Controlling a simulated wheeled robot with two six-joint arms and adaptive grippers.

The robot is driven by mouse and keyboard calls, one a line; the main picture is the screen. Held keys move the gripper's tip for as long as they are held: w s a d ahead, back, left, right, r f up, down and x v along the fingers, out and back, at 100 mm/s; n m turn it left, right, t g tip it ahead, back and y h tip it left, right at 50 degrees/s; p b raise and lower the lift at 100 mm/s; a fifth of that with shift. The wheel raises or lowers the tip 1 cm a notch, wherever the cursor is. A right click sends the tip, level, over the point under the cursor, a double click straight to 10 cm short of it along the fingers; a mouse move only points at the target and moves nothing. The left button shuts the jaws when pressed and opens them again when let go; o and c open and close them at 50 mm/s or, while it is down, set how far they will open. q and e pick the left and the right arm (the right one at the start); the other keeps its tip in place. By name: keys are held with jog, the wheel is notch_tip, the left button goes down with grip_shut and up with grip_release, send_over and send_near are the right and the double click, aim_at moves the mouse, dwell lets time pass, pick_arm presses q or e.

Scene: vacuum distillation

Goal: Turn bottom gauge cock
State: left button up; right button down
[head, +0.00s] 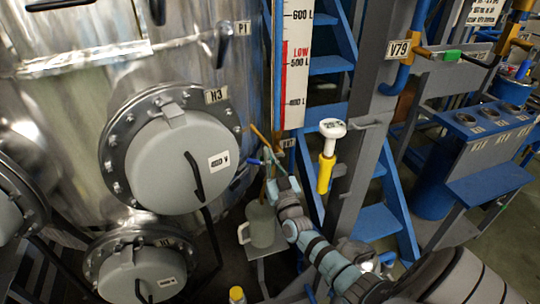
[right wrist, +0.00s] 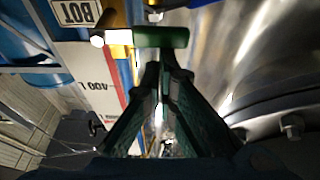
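The bottom gauge cock (right wrist: 120,20) shows in the right wrist view as a brass body by a "BOT" label (right wrist: 75,10). Its green handle (right wrist: 160,37) lies crosswise just beyond my fingertips. My right gripper (right wrist: 163,68) has its dark fingers brought together at the tips, right at the handle's lower edge; whether they touch it I cannot tell. In the head view my right gripper (head: 267,160) is at the foot of the level gauge (head: 293,70), beside the vessel; the cock is mostly hidden there by the gripper. My left gripper is out of view.
The steel vessel (head: 70,100) with the N3 manway (head: 170,160) stands close left of the gripper. A grey mug (head: 261,225) stands on a small shelf below it. A white-and-yellow device (head: 328,155), a grey post and blue stairs (head: 380,222) are to the right.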

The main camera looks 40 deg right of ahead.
notch_tip(320, 180, up, 4)
jog(key=p, duration=0.3)
jog(key=v, duration=1)
jog(key=shift+p, duration=0.3)
jog(key=shift+w+a+f, duration=0.1)
jog(key=s+a+f+n+g+y, duration=0.15)
jog(key=s+f+g, duration=0.25)
jog(key=f, duration=0.6)
jog(key=s+a+f+g+y, duration=0.2)
jog(key=s+f+g, duration=0.15)
jog(key=f, duration=0.75)
jog(key=s+a+f+n+g+y, duration=0.15)
jog(key=s+f+g, duration=0.25)
jog(key=f, duration=0.6)
jog(key=s+a+f+g, duration=0.1)
jog(key=s+f, duration=0.3)
jog(key=s, duration=0.5)
jog(key=s+a+f+g, duration=0.2)
jog(key=s+f+g, duration=0.2)
jog(key=s, duration=0.6)
jog(key=s+a+f+g+y, duration=0.1)
jog(key=s+a+f+g, duration=0.1)
jog(key=s+f, duration=0.3)
jog(key=s+g, duration=0.1)
jog(key=s, duration=0.3)
jog(key=shift+s+f+n, duration=0.2)
jog(key=shift+s+n, duration=0.1)
jog(key=shift+s, duration=0.05)
